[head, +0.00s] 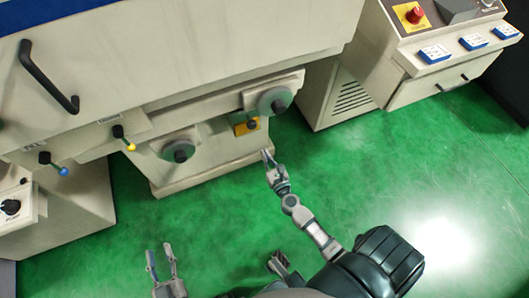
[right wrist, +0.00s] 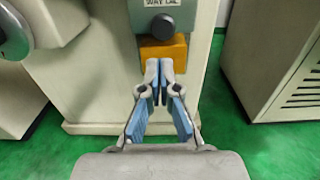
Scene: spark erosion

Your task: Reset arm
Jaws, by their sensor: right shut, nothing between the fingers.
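My right gripper (head: 267,155) reaches forward over the green floor in front of the machine. Its fingers are shut with nothing between them, and it also shows in the right wrist view (right wrist: 159,66). In that view the fingertips overlap the lower part of an orange-yellow block (right wrist: 178,48) below a dark round knob (right wrist: 163,24) on the machine front. In the head view this knob (head: 252,124) is apart from the fingertips. My left gripper (head: 161,254) is low at the left over the floor, with its fingers apart and empty.
The machine (head: 190,50) fills the upper left, with a black handle (head: 48,78), a blue-tipped lever (head: 62,171), a yellow-tipped lever (head: 130,146) and two handwheels (head: 178,151). A control cabinet (head: 420,85) with a red button stands upper right. Green floor (head: 350,180) lies clear between.

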